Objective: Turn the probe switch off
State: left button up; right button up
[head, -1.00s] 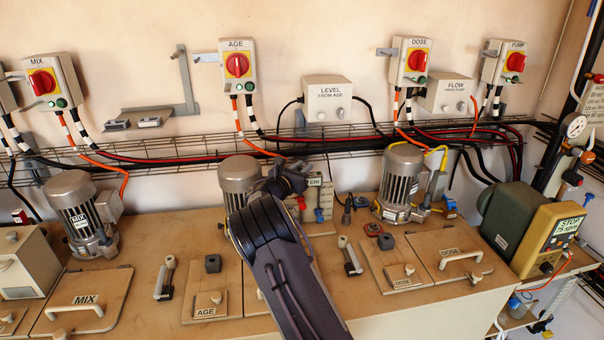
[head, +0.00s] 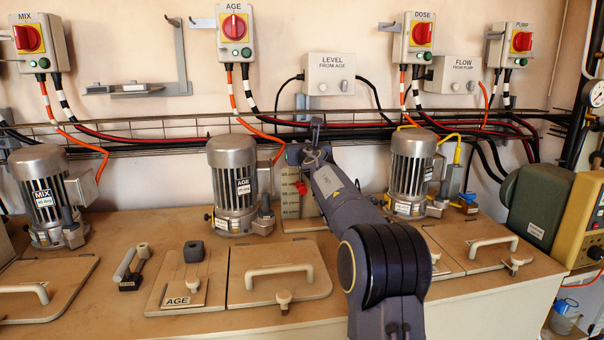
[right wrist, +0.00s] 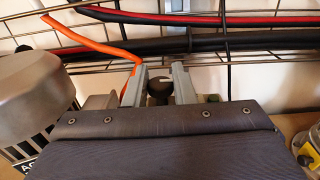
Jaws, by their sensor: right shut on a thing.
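A dark round knob (right wrist: 158,86) with a pale mark sits between the fingers of my right gripper (right wrist: 158,92) in the right wrist view. The gripper is shut on this knob, one finger on each side. I take it for the probe switch, but no label on it can be read. The arm and gripper hide the knob there. My left gripper is not in view.
The AGE motor (head: 232,185) stands close left of my gripper and the DOSE motor (head: 411,165) to its right. A wire cable tray (head: 180,128) with red, black and orange cables runs along the wall behind. Handled lids (head: 252,296) lie on the bench.

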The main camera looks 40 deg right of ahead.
jog(key=shift+d+f+n+t+y+b, duration=0.2)
jog(key=shift+f+n+t+y+b, duration=0.15)
jog(key=shift+n+y+b, duration=0.2)
jog(key=shift+r+n+t+y+b, duration=0.15)
jog(key=shift+n+t+y+b, duration=0.15)
jog(key=shift+y, duration=0.45)
grip_shut()
jog(key=shift+r+n+y, duration=0.15)
jog(key=shift+n+y, duration=0.4)
jog(key=shift+y, duration=0.25)
jog(key=shift+r+n+t+y+p, duration=0.15)
jog(key=shift+n+t+y+p, duration=0.2)
jog(key=shift+y, duration=0.25)
grip_release()
jog(key=n+y+p, duration=0.2)
jog(key=y+p, duration=0.1)
jog(key=n+y+p, duration=0.2)
jog(key=y+p, duration=0.1)
jog(key=shift+a+r+y, duration=0.1)
jog(key=shift+r+y, duration=0.1)
jog(key=shift+y, duration=0.1)
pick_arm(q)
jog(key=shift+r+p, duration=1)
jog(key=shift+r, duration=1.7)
pick_arm(e)
jog(key=shift+f+n+g+y, duration=0.2)
jog(key=shift+n+g+y, duration=0.2)
jog(key=shift+n+y, duration=0.3)
grip_shut()
